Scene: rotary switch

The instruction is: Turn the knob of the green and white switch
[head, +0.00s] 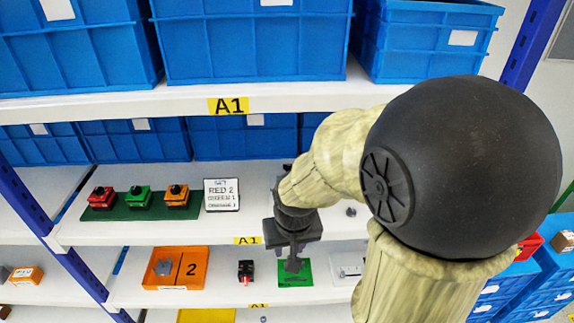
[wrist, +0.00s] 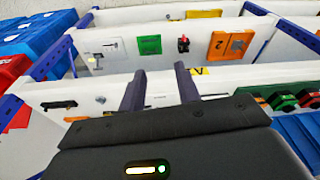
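A green switch (head: 138,197) with a black knob on top stands on the upper open shelf, between a red switch and an orange one; white on it is hard to make out. It also shows at the right edge of the wrist view (wrist: 284,101), away from my fingers. My gripper (head: 293,264) hangs to the right of the switches, in front of the shelf edge. In the wrist view my gripper (wrist: 160,85) has its two dark fingers apart, with nothing between them.
The red switch (head: 101,197) and orange switch (head: 177,195) share a dark green base (head: 118,214). A sign (head: 221,195) stands between them and my arm. The lower shelf holds an orange tray (head: 158,278) and a green mat (head: 304,279). Blue bins (head: 254,42) fill the top shelf.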

